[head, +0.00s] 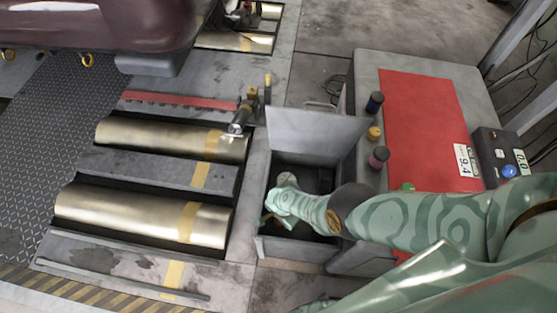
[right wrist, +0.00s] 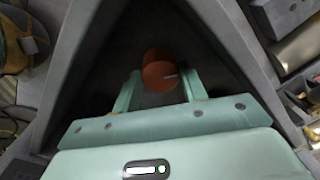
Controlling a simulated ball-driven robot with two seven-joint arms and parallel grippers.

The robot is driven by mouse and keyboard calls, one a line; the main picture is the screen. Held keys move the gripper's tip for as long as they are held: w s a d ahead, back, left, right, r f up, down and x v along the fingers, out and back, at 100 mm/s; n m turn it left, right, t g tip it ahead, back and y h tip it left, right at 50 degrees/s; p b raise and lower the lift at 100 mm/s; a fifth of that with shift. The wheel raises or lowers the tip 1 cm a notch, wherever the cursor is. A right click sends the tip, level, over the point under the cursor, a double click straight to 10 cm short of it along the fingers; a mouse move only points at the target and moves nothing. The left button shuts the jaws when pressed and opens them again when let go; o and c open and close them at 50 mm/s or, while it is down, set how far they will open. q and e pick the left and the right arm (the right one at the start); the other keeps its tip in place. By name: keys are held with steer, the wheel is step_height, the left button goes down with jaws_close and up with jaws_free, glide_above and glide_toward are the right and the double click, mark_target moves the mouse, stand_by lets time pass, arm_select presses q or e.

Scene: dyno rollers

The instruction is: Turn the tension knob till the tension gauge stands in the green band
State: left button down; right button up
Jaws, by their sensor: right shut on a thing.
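The red knob (right wrist: 159,72) with a short white mark on its face shows in the right wrist view, inside a dark recess. My right gripper (right wrist: 161,84) is shut on the knob, one finger on each side. In the head view my right arm reaches from the right into an open grey box (head: 318,127), and the right gripper (head: 272,217) is down inside it. A small pale round dial (head: 287,178), perhaps the tension gauge, is in the box beyond my wrist. Its needle and green band are too small to read. My left gripper is not in view.
The box's raised lid and walls stand close around my right wrist. A grey cabinet with a red mat (head: 425,120), several small bottles and a console (head: 500,157) is at the right.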

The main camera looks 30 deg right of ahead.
steer(key=shift+s+d+f+m, duration=0.2)
steer(key=shift+s+m, duration=0.15)
steer(key=shift+m, duration=0.6)
steer(key=shift+s+d+f+m, duration=0.1)
steer(key=shift+s+d+m, duration=0.15)
steer(key=shift+m, duration=0.7)
steer(key=shift+a, duration=0.1)
steer(key=o, duration=1)
steer(key=shift+c, duration=0.2)
steer(key=shift+w+a, duration=0.1)
steer(key=shift+r, duration=0.1)
steer(key=shift+w, duration=0.1)
